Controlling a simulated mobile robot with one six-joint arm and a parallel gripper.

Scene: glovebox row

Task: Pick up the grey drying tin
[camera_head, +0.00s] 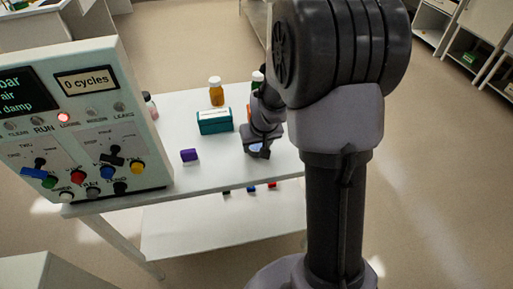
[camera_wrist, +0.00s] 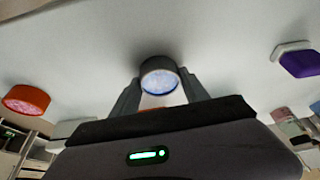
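The grey drying tin (camera_wrist: 158,64) is a short round dark-grey can with a pale blue face, seen in the middle of the wrist view. My gripper (camera_wrist: 162,82) has one dark finger on each side of it, with no clear gap at either side, so it looks shut on the tin. In the head view my gripper (camera_head: 258,149) is low at the right part of the white table; the tin is mostly hidden there, with only a pale blue patch showing at the fingertips.
On the table (camera_head: 190,181) stand a teal box (camera_head: 214,121), an amber bottle (camera_head: 216,94) with a white cap, and a small purple block (camera_head: 189,156). A control panel (camera_head: 85,130) rises at the left. An orange-red round thing (camera_wrist: 26,100) shows left in the wrist view. The table's front is clear.

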